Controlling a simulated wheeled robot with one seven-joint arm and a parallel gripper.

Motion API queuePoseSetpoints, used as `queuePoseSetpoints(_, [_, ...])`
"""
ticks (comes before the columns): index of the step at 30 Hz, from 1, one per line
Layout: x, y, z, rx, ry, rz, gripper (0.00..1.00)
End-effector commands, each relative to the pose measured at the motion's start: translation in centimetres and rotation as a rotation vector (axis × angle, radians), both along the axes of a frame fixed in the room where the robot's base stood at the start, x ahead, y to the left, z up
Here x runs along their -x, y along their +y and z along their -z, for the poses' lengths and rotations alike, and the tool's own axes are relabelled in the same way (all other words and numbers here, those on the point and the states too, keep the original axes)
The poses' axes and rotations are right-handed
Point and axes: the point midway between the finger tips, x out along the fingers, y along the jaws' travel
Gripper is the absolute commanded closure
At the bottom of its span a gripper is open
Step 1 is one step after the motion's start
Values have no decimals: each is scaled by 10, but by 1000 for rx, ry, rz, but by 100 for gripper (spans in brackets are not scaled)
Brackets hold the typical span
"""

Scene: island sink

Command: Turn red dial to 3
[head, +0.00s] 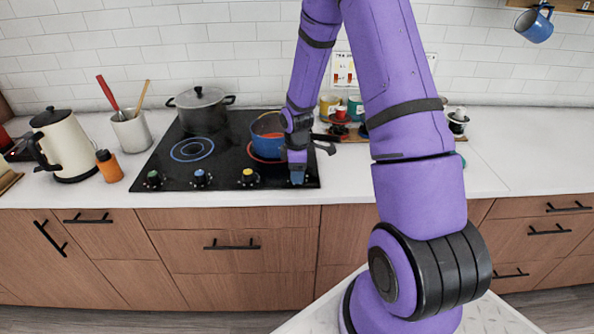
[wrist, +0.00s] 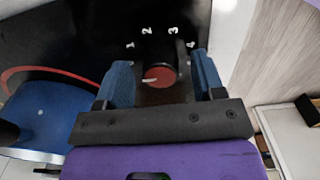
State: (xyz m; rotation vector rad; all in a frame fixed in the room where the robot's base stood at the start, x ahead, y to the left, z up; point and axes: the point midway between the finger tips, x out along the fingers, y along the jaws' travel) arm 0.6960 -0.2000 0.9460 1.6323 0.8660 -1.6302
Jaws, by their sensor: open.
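The red dial (wrist: 162,76) shows in the wrist view on the black cooktop panel. The white numbers 1, 2, 3 and 4 arc above it, from left to right. A white mark on its face points left, below the 1. My gripper (wrist: 164,84) is open, with one blue fingertip on each side of the dial. I cannot tell whether either finger touches it. In the head view my gripper (head: 297,174) is at the front right corner of the cooktop (head: 215,155) and hides the red dial.
Green (head: 153,179), blue (head: 201,178) and yellow (head: 248,177) dials sit along the cooktop's front edge to the left. A blue pan (head: 268,125) stands on a red-ringed burner just behind my gripper. A grey pot (head: 200,108) stands at the back left. The counter at right is mostly clear.

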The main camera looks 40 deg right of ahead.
Motion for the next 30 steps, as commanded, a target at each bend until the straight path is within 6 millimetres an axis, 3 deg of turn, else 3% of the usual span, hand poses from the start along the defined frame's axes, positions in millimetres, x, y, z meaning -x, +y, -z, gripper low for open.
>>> queuePoseSetpoints(8, [0, 0, 1, 0, 0, 0, 38])
queuePoseSetpoints(15, [0, 0, 1, 0, 0, 1, 87])
queuePoseSetpoints(30, [0, -1, 1, 1, 1, 120, 87])
